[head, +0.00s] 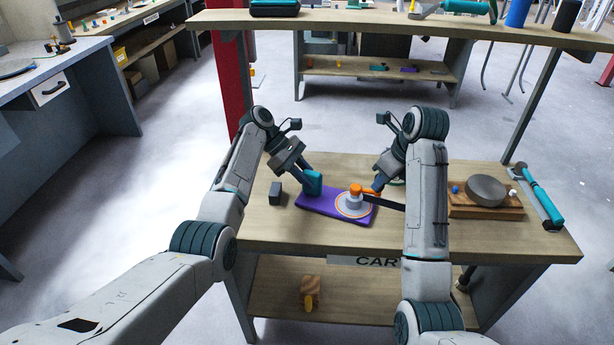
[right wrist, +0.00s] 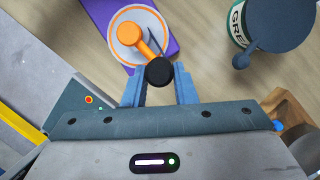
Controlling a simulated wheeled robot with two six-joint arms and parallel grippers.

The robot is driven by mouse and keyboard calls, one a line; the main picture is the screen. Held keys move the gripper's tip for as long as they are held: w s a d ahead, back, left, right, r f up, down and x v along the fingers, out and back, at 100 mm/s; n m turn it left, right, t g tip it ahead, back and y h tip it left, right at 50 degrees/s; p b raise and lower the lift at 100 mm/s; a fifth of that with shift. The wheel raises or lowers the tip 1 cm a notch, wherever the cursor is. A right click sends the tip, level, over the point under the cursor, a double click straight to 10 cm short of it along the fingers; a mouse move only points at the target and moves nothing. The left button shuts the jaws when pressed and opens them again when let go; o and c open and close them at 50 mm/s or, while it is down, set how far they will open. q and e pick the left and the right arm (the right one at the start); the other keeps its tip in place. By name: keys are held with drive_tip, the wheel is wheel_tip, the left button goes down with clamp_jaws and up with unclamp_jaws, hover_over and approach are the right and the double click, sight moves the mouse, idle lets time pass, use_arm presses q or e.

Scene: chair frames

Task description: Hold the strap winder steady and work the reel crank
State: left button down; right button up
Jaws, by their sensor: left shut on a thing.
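The strap winder stands on the cart, with a purple base (head: 325,206), a white and orange round reel (head: 352,205) and an orange crank (head: 358,189). My left gripper (head: 312,178) is shut on the teal block (head: 313,186) at the base's left end. My right gripper (head: 375,187) is at the crank's right side. In the right wrist view, the orange crank (right wrist: 134,38) ends in a black knob (right wrist: 160,71), which sits between the blue fingertips (right wrist: 160,76). The fingers stand apart; I cannot tell whether they press on the knob.
A small dark block (head: 275,193) lies left of the base. A wooden board with a grey disc (head: 487,190) and a teal-handled tool (head: 540,203) lie at the right. A labelled canister (right wrist: 240,22) stands near my right gripper. The cart's front strip (head: 310,239) is clear.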

use_arm(q)
drive_tip(key=shift+f, duration=0.15)
use_arm(e)
drive_tip(key=o, duration=0.5)
